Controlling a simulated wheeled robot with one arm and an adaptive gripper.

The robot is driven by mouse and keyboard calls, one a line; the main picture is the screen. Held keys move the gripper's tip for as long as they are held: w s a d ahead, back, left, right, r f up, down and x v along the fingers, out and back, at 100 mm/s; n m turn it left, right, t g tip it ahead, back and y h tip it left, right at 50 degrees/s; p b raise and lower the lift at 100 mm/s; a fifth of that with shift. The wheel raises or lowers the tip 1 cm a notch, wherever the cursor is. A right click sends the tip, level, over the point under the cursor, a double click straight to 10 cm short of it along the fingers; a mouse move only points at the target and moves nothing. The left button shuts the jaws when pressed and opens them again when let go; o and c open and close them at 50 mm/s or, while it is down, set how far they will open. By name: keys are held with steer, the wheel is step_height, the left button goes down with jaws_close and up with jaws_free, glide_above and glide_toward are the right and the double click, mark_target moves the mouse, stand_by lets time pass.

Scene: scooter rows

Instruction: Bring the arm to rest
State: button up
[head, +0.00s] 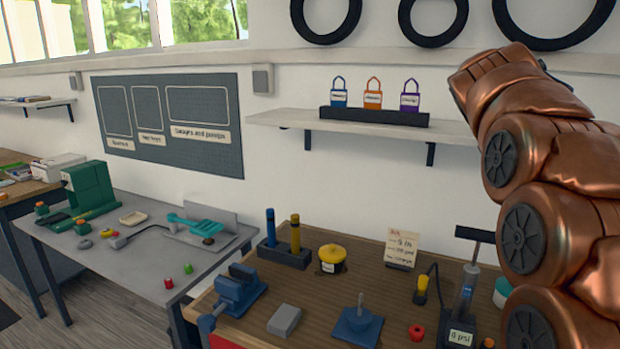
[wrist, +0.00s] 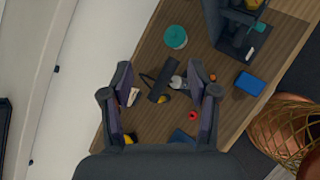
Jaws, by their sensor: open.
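My arm, in copper-coloured padding, rises along the right side of the head view; its gripper is outside that view. In the wrist view my gripper (wrist: 162,103) is open, its two dark fingers spread apart. It hangs above the wooden workbench (head: 372,237), with nothing held between the fingers. The black-handled pump (wrist: 160,82) on the bench shows between and beyond the fingers. In the head view the same pump (head: 468,285) stands at the bench's right, with a label reading 0 psi at its base.
The bench holds a blue vise (head: 238,290), a grey block (head: 284,320), a yellow-lidded pot (head: 332,257), a note card (head: 402,247) and a red cap (head: 416,332). A grey table (head: 130,258) stands left.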

steer(key=s+a+f+m+g+y, duration=0.2)
steer(key=s+a+f+m+y, duration=0.4)
steer(key=s+a+f, duration=0.9)
steer(key=s+a+f+m+g+y, duration=0.1)
steer(key=s+a+f+m+g, duration=0.1)
steer(key=s+a+f+m, duration=0.3)
steer(key=s+a+f+m+g+y, duration=0.1)
steer(key=s+a+f+m+g, duration=0.1)
steer(key=s+a+f+m, duration=0.4)
steer(key=s+a+f, duration=0.1)
steer(key=s+f, duration=0.4)
steer(key=s, duration=0.5)
steer(key=shift+s+a+y, duration=0.15)
steer(key=shift+s+y, duration=0.15)
steer(key=shift+s, duration=0.1)
steer(key=shift+c, duration=0.3)
